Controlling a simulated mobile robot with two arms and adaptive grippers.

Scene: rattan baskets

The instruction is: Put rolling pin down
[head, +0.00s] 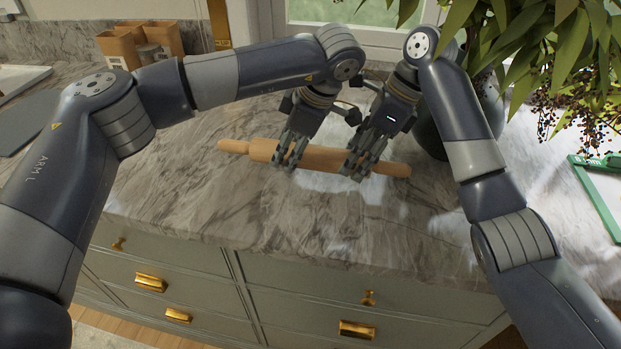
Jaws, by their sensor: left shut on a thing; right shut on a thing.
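A wooden rolling pin (325,159) lies level, left to right, over the grey marble counter (180,205) in the head view. I cannot tell whether it touches the counter or is just above it. My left gripper (291,161) is shut on the pin's body, left of its middle. My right gripper (358,168) is shut on the pin near the right end of its body. Both handles stick out free, and the fingers hide parts of the body.
A dark vase (428,137) with a leafy plant (530,50) stands right of my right gripper. Wooden boxes (122,47) stand at the back left. A green-framed item (598,195) lies at the right. The counter in front of the pin is clear to its front edge.

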